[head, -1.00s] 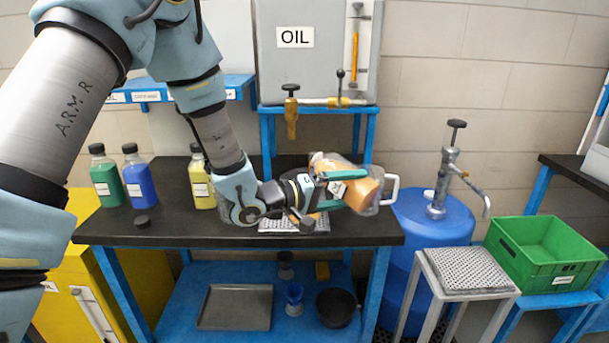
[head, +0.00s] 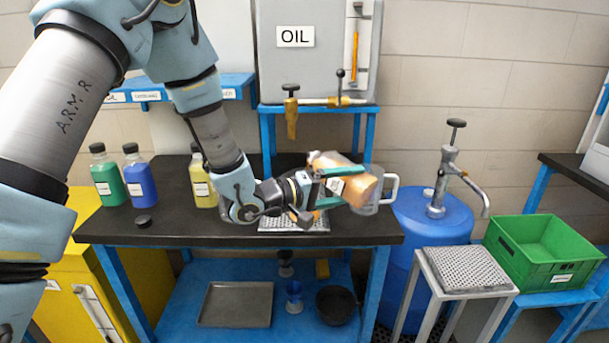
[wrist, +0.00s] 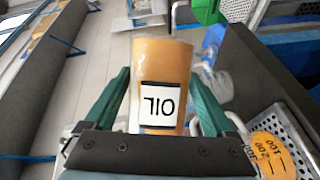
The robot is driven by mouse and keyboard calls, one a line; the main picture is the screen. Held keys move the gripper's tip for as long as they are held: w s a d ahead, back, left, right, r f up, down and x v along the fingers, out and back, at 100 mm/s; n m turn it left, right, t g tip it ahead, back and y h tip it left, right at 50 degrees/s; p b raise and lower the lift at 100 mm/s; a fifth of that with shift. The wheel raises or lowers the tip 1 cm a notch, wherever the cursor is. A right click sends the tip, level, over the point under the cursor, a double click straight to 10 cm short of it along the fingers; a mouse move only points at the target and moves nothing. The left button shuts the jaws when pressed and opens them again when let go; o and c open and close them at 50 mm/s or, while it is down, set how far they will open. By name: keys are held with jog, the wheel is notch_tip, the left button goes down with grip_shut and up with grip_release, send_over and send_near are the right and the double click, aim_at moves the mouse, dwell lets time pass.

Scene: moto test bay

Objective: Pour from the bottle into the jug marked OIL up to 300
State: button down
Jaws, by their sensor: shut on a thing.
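My gripper (head: 343,187) is shut on an orange-filled bottle (head: 361,190), held tilted above the right part of the black bench. In the wrist view the bottle (wrist: 165,60) stands between the green fingers (wrist: 160,88), and its OIL label reads upside down. A clear jug with a handle (head: 393,188) is behind the bottle, which hides much of it. In the wrist view, upside-down marks 100, 200 and 300 show over an orange patch (wrist: 272,152) at lower right, seemingly the jug's scale. I cannot tell the exact level, or whether liquid is flowing.
A perforated tray (head: 290,226) lies on the bench (head: 170,225) under my gripper. Green (head: 107,180), blue (head: 139,181) and yellow (head: 202,187) bottles stand at left. A grey OIL tank (head: 320,70) with taps is behind. A blue drum (head: 420,235) and green crate (head: 548,250) are at right.

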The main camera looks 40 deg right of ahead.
jog(key=shift+w+r+n+p, duration=0.25)
jog(key=shift+r+n+p, duration=0.05)
jog(key=shift+r+p, duration=0.25)
dwell(1.4)
jog(key=shift+r+n+g+h+p, duration=0.35)
jog(key=shift+n+p, duration=0.3)
jog(key=shift+n, duration=0.25)
dwell(5.2)
